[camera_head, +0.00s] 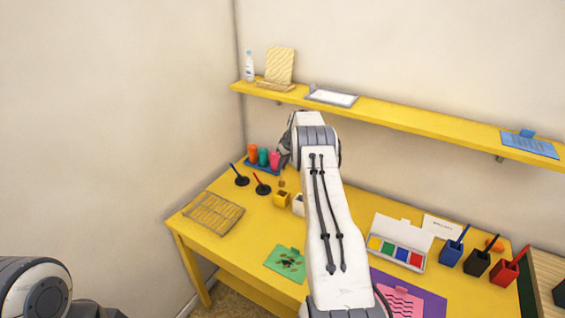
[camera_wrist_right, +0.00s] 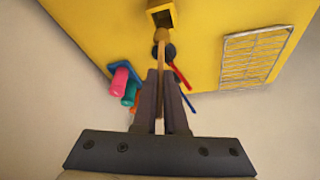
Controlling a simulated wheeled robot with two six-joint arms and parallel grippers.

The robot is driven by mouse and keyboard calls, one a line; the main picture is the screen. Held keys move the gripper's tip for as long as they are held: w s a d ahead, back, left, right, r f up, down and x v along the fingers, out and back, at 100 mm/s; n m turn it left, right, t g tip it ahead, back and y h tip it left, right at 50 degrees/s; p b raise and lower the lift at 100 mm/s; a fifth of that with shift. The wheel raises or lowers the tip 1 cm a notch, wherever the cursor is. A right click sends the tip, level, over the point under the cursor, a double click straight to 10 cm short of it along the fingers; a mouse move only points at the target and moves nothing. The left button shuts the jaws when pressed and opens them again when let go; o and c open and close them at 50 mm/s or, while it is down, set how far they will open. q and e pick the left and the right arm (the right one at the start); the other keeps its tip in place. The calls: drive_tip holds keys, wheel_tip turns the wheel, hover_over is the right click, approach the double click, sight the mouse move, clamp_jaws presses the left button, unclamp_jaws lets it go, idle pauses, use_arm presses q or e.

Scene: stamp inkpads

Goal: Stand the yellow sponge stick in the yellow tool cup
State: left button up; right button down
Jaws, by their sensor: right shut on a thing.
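My right gripper (camera_wrist_right: 160,78) is shut on the tan sponge stick (camera_wrist_right: 160,62), which runs lengthwise between the fingers in the right wrist view. The stick's far end is just below the yellow tool cup (camera_wrist_right: 162,16) in that picture; I cannot tell whether they touch. The cup is square with a dark opening. In the head view the yellow cup (camera_head: 281,200) stands on the table, with a small brown piece just above it. My right gripper (camera_head: 285,158) is mostly hidden behind my right arm there. My left gripper is out of view.
Two round black stands (camera_head: 262,188) with blue and red sticks, a wire rack (camera_head: 214,213) and a blue tray (camera_head: 262,167) of coloured bottles are nearby. The shelf (camera_head: 400,118) overhangs the back.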

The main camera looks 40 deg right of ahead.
sight(282, 182)
wheel_tip(282, 182, down, 2)
drive_tip(key=shift+f+b, duration=0.25)
drive_tip(key=shift+b, duration=0.1)
drive_tip(key=shift+f+b, duration=2.1)
drive_tip(key=shift+f, duration=0.35)
drive_tip(key=c, duration=0.9)
unclamp_jaws()
drive_tip(key=b+v, duration=0.2)
drive_tip(key=v, duration=0.8)
drive_tip(key=shift+r, duration=0.3)
